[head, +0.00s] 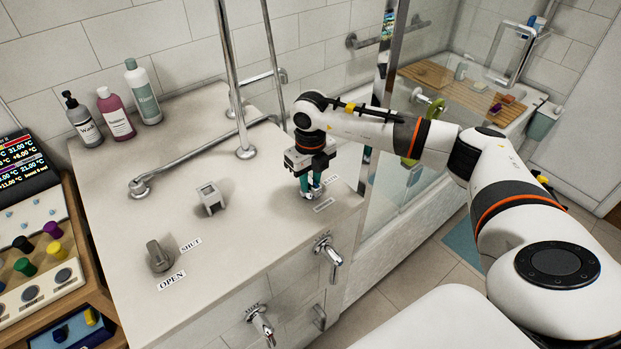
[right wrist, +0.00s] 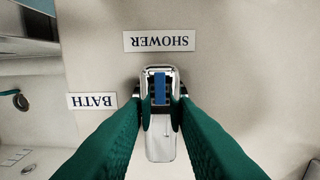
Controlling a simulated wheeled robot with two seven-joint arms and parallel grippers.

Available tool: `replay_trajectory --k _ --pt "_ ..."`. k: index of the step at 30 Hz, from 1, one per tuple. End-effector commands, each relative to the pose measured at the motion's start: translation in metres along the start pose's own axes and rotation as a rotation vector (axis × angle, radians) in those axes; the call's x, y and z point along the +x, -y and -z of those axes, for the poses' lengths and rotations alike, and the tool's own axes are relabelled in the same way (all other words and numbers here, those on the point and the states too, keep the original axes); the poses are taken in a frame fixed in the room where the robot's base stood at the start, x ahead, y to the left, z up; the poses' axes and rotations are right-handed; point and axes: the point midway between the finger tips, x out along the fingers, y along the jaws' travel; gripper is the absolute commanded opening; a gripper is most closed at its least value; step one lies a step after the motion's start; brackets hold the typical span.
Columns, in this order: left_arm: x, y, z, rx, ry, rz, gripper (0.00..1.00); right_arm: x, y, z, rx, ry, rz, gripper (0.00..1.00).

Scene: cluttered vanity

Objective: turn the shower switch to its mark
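The shower switch (right wrist: 160,145) is a chrome lever with a blue strip, seen in the right wrist view. Its blue-striped end lies toward the SHOWER label (right wrist: 159,41), and the BATH label (right wrist: 92,101) is off to its left. My right gripper (right wrist: 161,114) has its green fingers on both sides of the lever, close against it with no clear gap. In the head view my right gripper (head: 309,190) points down at the counter's right side, largely hiding the switch. My left gripper is not in view.
The counter (head: 190,110) also bears a grey knob (head: 158,257) by OPEN and SHUT labels, a square metal fitting (head: 211,198) and chrome rails (head: 236,80). Several bottles (head: 115,115) stand at the back left. Chrome taps (head: 329,253) stick out from the front. The counter's middle is mostly clear.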

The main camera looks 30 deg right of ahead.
Motion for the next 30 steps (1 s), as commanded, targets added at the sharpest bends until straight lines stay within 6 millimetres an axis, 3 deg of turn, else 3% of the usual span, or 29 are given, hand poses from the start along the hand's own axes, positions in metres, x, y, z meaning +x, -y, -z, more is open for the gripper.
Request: replay_trajectory --k 3,14,30 --pt "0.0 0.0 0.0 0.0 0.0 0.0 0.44 0.0 0.0 0.0 0.0 -0.001 0.0 0.44" --pt "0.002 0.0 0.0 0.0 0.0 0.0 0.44 -0.005 0.0 0.0 -0.003 -0.001 0.0 0.44" --pt "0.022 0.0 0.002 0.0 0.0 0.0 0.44 -0.104 0.0 0.001 -0.002 -0.003 0.0 0.44"
